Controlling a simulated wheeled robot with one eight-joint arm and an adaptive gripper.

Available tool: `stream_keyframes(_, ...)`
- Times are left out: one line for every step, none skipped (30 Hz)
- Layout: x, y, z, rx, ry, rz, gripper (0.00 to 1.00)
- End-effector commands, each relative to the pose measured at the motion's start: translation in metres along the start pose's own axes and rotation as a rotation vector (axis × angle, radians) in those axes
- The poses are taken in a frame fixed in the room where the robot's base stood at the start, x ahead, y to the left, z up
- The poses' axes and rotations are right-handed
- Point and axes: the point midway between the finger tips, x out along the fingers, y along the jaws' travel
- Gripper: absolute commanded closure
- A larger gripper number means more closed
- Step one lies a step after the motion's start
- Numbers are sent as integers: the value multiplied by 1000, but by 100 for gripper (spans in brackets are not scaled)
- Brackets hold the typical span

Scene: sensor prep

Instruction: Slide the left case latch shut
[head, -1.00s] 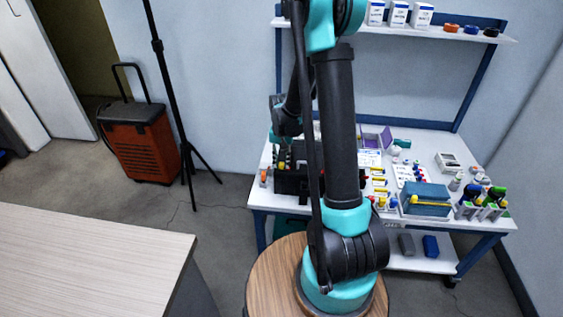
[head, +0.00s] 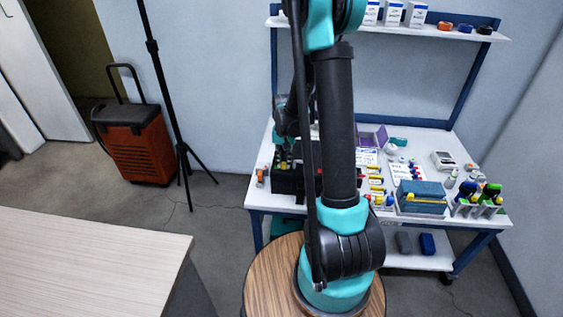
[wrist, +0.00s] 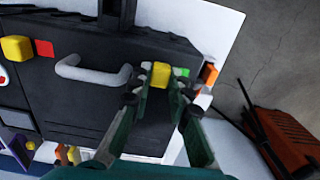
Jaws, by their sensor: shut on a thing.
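The black case (head: 288,183) lies on the left part of the white bench, partly hidden behind my arm in the head view. In the wrist view its dark front (wrist: 75,105) fills the left and middle, with a grey handle (wrist: 92,75). The left case latch (wrist: 160,72) is a yellow block beside a green patch (wrist: 184,73). My gripper (wrist: 161,82) has one finger on each side of this latch and is shut on it. The other yellow latch (wrist: 16,48) sits beyond the handle, beside a red patch (wrist: 44,48).
A small orange object (head: 261,174) stands close to the case's left end; it also shows in the wrist view (wrist: 209,74). Vials, a blue box (head: 421,193) and a bottle rack fill the bench's right side. An orange trolley (head: 135,150) and a black stand are on the floor at left.

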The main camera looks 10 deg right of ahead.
Motion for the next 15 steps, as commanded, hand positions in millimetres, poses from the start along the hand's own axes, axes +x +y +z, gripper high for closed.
stream_keyframes(0, 3, 0, 3, 0, 7, 81)
stream_keyframes(0, 4, 0, 3, 0, 8, 77)
stream_keyframes(0, 4, 0, 3, 0, 8, 72)
stream_keyframes(0, 4, 0, 3, 0, 7, 68)
stream_keyframes(0, 3, 0, 3, 0, 7, 65)
stream_keyframes(0, 3, 0, 3, 0, 7, 60)
stream_keyframes(0, 3, 0, 3, 0, 7, 60)
stream_keyframes(0, 3, 0, 3, 0, 6, 60)
stream_keyframes(0, 3, 0, 3, 0, 6, 60)
stream_keyframes(0, 3, 0, 2, 0, 6, 60)
stream_keyframes(0, 3, 0, 2, 0, 6, 60)
stream_keyframes(0, 2, 0, 2, 0, 6, 60)
stream_keyframes(0, 2, 0, 2, 0, 6, 60)
stream_keyframes(0, 2, 0, 2, 0, 5, 60)
stream_keyframes(0, 2, 0, 2, 0, 5, 60)
